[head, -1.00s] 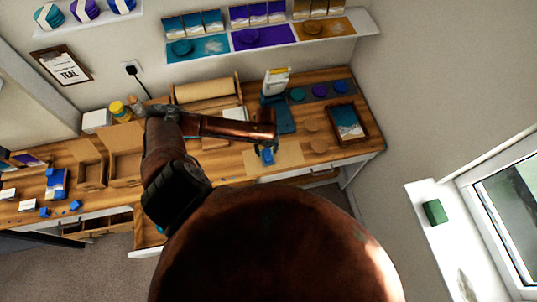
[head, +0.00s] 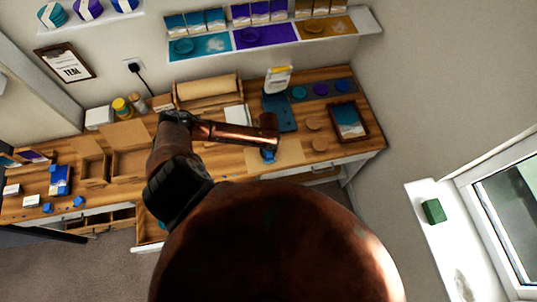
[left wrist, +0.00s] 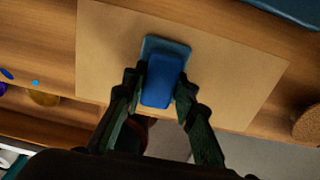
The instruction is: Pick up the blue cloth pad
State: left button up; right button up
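The blue cloth pad (left wrist: 163,82) is a small blue block with a teal layer showing at its far edge. It is at the brown sheet on the worktop and also shows in the head view (head: 268,157). My left gripper (left wrist: 160,78) has one dark finger along each side of the pad, and both fingertips appear to touch it. In the head view the left gripper (head: 268,150) points down over the sheet and partly hides the pad. I cannot tell any gap beneath the pad. My right gripper is not in view.
The brown sheet (left wrist: 225,60) lies flat on the wooden worktop (head: 225,160). Wooden trays (head: 128,163) are at left. A wall shelf (head: 335,30) is behind.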

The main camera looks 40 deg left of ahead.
pick_arm(q)
grip_shut()
